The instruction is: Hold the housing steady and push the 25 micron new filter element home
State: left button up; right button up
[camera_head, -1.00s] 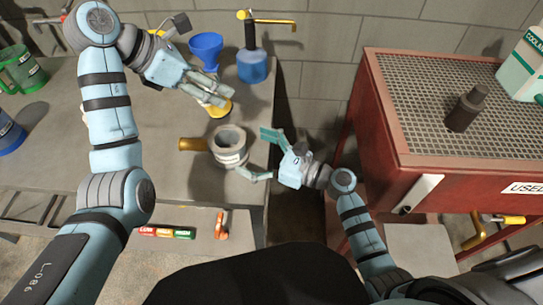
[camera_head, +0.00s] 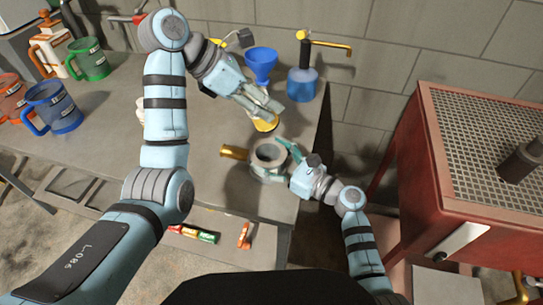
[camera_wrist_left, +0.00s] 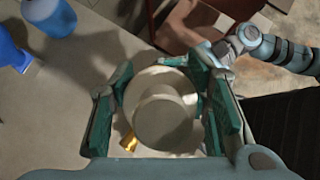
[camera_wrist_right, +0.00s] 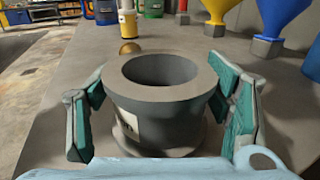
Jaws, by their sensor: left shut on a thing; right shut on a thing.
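The grey round housing (camera_head: 255,168) stands on the bench with a brass stub on its left side. My right gripper (camera_head: 287,162) is shut on it from the right. In the right wrist view the housing (camera_wrist_right: 162,92) is upright between the teal pads, its round opening empty. My left gripper (camera_head: 268,106) is higher up, above the bench, shut on a pale cylinder, the filter element (camera_wrist_left: 163,122). In the left wrist view the element sits between the pads.
A blue funnel (camera_head: 262,60), a blue bottle with a brass spout (camera_head: 302,85) and a yellow funnel (camera_head: 265,124) stand behind the housing. Several jugs (camera_head: 52,108) are at the left. A red cabinet (camera_head: 440,210) stands right, past a gap.

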pick_arm(q)
notch_tip(320, 180, up, 5)
jog(key=g+y, duration=0.1)
send_over(273, 144)
jog(key=s, duration=0.2)
jog(key=shift+s+f+m, duration=0.1)
jog(key=shift+f+m, duration=0.1)
jog(key=shift+m, duration=0.1)
jog(key=f, duration=0.1)
jog(key=d+f+m+g+y, duration=0.1)
jog(key=shift+f+m, duration=0.3)
jog(key=shift+f, duration=0.05)
jog(key=f, duration=0.1)
jog(key=f+m, duration=0.1)
jog(key=f, duration=0.1)
jog(key=s+a+f+m+g+y, duration=0.1)
jog(key=shift+f, duration=0.3)
jog(key=shift+w+y, duration=0.1)
jog(key=shift+y, duration=0.2)
jog(key=shift+f, duration=2.85)
jog(key=shift+f, duration=2.5)
